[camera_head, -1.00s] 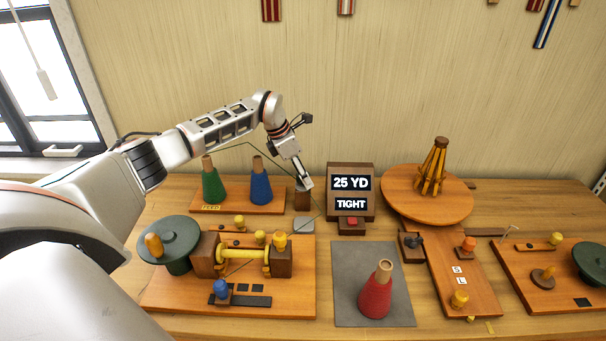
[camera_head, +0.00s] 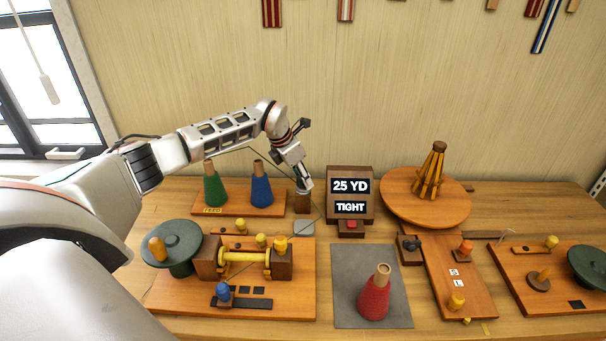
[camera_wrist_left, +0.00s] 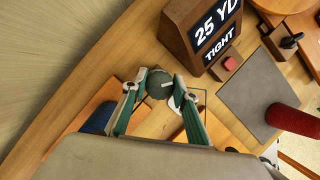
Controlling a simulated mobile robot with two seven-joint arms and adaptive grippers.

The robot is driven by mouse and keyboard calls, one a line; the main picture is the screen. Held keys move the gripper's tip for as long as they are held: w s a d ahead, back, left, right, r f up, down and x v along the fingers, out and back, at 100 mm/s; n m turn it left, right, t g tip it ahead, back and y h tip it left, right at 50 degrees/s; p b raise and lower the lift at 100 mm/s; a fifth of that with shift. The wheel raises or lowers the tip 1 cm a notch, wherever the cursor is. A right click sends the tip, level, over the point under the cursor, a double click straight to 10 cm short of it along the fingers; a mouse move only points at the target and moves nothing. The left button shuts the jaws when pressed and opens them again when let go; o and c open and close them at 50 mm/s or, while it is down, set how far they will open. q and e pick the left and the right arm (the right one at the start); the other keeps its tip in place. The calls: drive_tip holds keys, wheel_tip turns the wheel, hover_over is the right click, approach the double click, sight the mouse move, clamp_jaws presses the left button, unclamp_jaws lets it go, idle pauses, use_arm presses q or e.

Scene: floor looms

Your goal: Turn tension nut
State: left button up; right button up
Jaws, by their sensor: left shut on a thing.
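The tension nut (camera_wrist_left: 160,84) is a dark round knob with a pale line on its top, seen in the left wrist view between two green-edged fingers. My left gripper (camera_wrist_left: 158,88) is shut on it. In the head view my left gripper (camera_head: 304,187) points down over a small brown wooden post (camera_head: 303,203), and its fingers hide the nut there. A brown display box (camera_head: 350,177) just right of the post reads "25 YD" and "TIGHT". My right gripper is not in view.
A green cone (camera_head: 214,190) and a blue cone (camera_head: 262,190) stand left of the post. A red button (camera_head: 351,225) sits before the display. A red cone (camera_head: 374,297) stands on a grey mat (camera_head: 345,265). A thread runs close by my left gripper.

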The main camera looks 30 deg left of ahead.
use_arm(q)
drive_tip(key=shift+r+n+p, duration=0.15)
drive_tip(key=shift+n+p, duration=0.15)
drive_tip(key=shift+n, duration=0.1)
drive_tip(key=shift+n+y, duration=0.3)
drive_tip(key=shift+n, duration=0.1)
drive_tip(key=shift+n+y+p, duration=0.5)
drive_tip(key=shift+n+p, duration=0.1)
drive_tip(key=shift+n, duration=0.9)
drive_tip(key=shift+n+y, duration=0.4)
drive_tip(key=shift+n, duration=0.4)
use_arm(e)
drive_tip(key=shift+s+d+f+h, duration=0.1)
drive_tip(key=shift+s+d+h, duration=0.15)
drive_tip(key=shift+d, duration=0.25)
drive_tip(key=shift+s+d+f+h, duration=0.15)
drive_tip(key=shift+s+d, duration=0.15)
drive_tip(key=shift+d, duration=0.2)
use_arm(q)
drive_tip(key=o, duration=1.1)
